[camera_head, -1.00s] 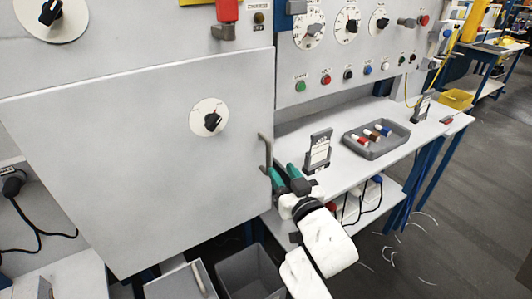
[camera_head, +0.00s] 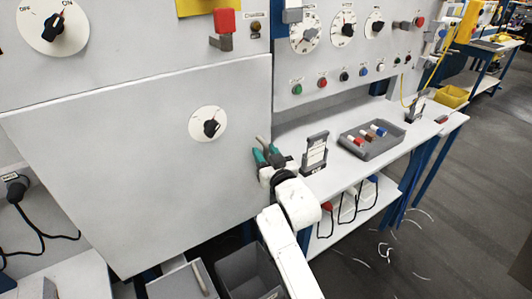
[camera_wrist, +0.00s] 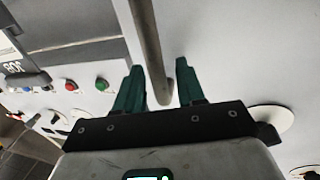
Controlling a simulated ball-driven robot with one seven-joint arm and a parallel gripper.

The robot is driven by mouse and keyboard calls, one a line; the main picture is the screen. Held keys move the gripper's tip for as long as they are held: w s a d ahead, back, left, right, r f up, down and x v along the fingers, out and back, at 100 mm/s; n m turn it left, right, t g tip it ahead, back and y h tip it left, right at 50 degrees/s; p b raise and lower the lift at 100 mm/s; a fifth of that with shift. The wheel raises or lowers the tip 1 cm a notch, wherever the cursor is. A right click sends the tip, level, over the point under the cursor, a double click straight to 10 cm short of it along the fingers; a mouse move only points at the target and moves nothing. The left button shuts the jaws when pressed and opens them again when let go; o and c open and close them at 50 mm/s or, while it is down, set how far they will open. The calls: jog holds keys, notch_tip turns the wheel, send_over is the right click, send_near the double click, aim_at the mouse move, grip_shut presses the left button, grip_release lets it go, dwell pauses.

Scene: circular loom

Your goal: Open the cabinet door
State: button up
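The cabinet door (camera_head: 130,165) is a large light grey panel with a round black-knobbed dial (camera_head: 209,124) near its right edge. I cannot tell any gap at its edge. Its grey bar handle (camera_head: 262,143) stands by the right edge, mostly hidden behind my gripper (camera_head: 267,154). In the wrist view, the handle (camera_wrist: 148,45) runs down between the two green fingers of my gripper (camera_wrist: 159,70). The fingers are apart, one on each side of the bar, with visible space on both sides.
A white bench (camera_head: 345,180) extends right, with a card holder (camera_head: 315,152) close to my gripper and a grey tray (camera_head: 371,152) of small items. A grey bin (camera_head: 248,275) and another container (camera_head: 180,283) stand below the door. Open floor lies at the right.

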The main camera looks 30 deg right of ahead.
jog(key=shift+c, duration=0.3)
grip_shut()
jog(key=shift+s+f, duration=0.1)
jog(key=shift+f, duration=0.05)
